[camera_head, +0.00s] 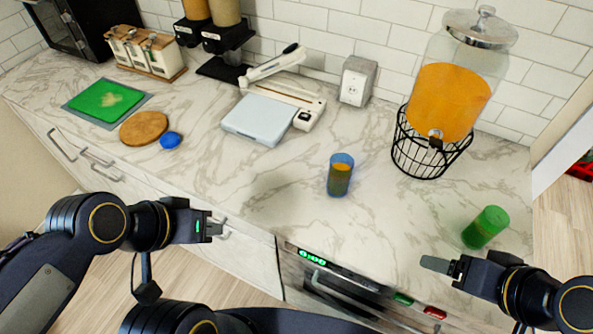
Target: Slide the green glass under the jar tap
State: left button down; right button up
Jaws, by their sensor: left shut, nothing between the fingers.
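The green glass (485,228) stands on the right part of the counter, near its front edge, in front and to the right of the jar. The glass jar (452,95) holds orange liquid and sits in a black wire stand (418,157). Its tap (436,138) faces the front, and the counter just in front of the stand is clear. My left gripper (216,228) is shut and empty at the counter's front edge, far left of the glass. My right gripper (436,264) is just left of and nearer than the glass, apart from it; its finger gap is hidden.
A blue glass (340,175) with orange content stands mid-counter, left of the jar. A white scale-like device (258,119), wooden board (144,128), blue lid (171,140) and green mat (105,100) lie farther left. The counter (390,215) between the two glasses is free.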

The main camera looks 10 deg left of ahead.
aim_at(493, 220)
jog(key=z, duration=1.35)
jog(key=i+l, duration=0.15)
jog(key=l, duration=0.25)
jog(key=i+l+u, duration=0.1)
jog(key=l, duration=0.25)
jog(key=i+l, duration=0.15)
jog(key=l, duration=0.25)
jog(key=i+l+u, duration=0.1)
jog(key=l, duration=0.25)
jog(key=i+l, duration=0.1)
jog(key=l, duration=0.3)
jog(key=u, duration=0.05)
